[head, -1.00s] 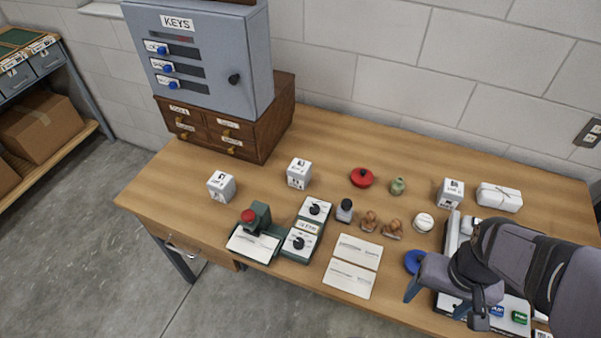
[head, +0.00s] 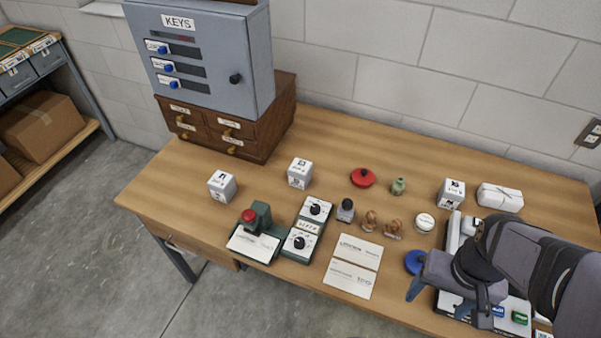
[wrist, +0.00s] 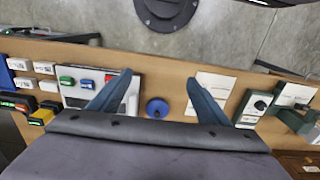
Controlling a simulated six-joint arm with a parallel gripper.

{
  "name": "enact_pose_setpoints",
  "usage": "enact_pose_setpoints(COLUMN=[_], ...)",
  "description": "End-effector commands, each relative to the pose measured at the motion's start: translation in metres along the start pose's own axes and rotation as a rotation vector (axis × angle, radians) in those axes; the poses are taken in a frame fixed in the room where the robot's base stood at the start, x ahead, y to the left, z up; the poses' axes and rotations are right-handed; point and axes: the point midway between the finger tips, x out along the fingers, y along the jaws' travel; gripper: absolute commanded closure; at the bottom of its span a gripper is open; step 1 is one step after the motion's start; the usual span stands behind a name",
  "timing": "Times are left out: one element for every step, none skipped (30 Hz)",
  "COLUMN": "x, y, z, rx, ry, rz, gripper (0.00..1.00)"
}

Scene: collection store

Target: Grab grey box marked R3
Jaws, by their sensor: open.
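Three small pale grey boxes with dark marks stand apart on the wooden table in the head view: a left box (head: 222,186), a middle box (head: 299,173) and a right box (head: 451,193). Their marks are too small to read, so I cannot tell which is R3. My gripper (head: 440,298) is open and empty at the table's front right, nearer the front edge than the right box. In the wrist view my gripper (wrist: 160,80) has its blue fingers spread, with a round blue knobbed object (wrist: 157,108) showing between them.
A red lidded dish (head: 362,177), a green vase (head: 398,186) and a white wrapped packet (head: 500,197) stand towards the back. A green stamp press (head: 257,222), dial units (head: 300,242) and paper cards (head: 352,265) lie in front. A key cabinet (head: 205,60) stands on wooden drawers (head: 230,135) at left.

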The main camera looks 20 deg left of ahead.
Motion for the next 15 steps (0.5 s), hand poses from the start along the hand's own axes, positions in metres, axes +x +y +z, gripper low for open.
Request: enact_pose_setpoints(x=[-0.007,-0.011,-0.018,-0.021,-0.025,-0.030,-0.035,-0.040,-0.041,-0.037,-0.036,-0.036,-0.036,-0.036,-0.035], y=[0.000,0.000,0.000,0.000,0.000,0.000,0.000,0.000,-0.002,-0.005,-0.008,-0.013,-0.016,-0.019,-0.024], z=[-0.001,-0.001,-0.001,-0.001,-0.001,-0.001,-0.001,-0.001,-0.003,-0.008,-0.012,-0.018,-0.022,-0.027,-0.033], rx=[0.000,0.000,0.000,0.000,0.000,0.000,0.000,0.000,-0.006,-0.018,-0.031,-0.046,-0.059,-0.071,-0.089], ry=[0.007,0.006,0.008,0.007,0.006,0.007,0.007,0.007,0.005,0.004,0.003,0.006,0.007,0.011,0.014], rz=[0.000,0.000,0.000,0.000,0.000,0.000,0.000,0.000,-0.005,-0.017,-0.027,-0.040,-0.050,-0.061,-0.076], gripper=[0.30,0.30,0.30,0.30,0.30,0.30,0.30,0.30,0.30,0.30,0.30,0.30,0.30,0.30,0.30])
